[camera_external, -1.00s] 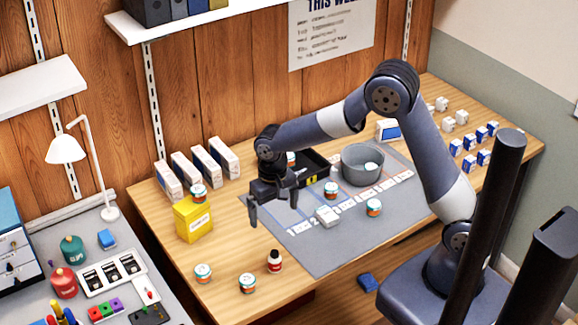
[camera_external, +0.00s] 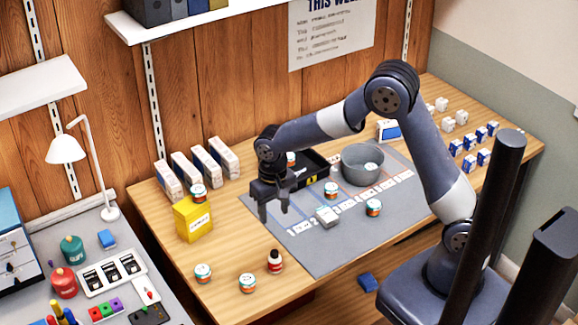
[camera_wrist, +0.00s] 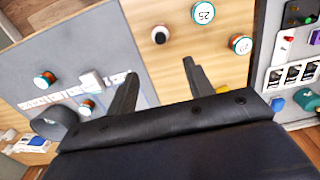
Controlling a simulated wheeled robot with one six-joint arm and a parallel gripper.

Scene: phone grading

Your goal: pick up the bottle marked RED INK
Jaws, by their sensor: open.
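A small red bottle with a white band and a dark cap (camera_external: 275,262) stands upright on the wooden desk near its front edge. Its label is too small to read. In the wrist view the bottle (camera_wrist: 160,36) shows from above, with its dark cap inside a pale ring, beyond the fingertips and between their directions. My gripper (camera_external: 273,207) is open and empty, held above the desk behind the bottle and apart from it. In the wrist view both fingers of my gripper (camera_wrist: 160,71) are spread with nothing between them.
Jars with orange-and-teal bands (camera_external: 247,283) (camera_external: 203,273) stand left of the bottle. A yellow box (camera_external: 194,219) with a jar on top is further back. A grey mat (camera_external: 325,262) holds a grey pot (camera_external: 362,165), a black tray (camera_external: 313,163) and a small pale box (camera_external: 326,216).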

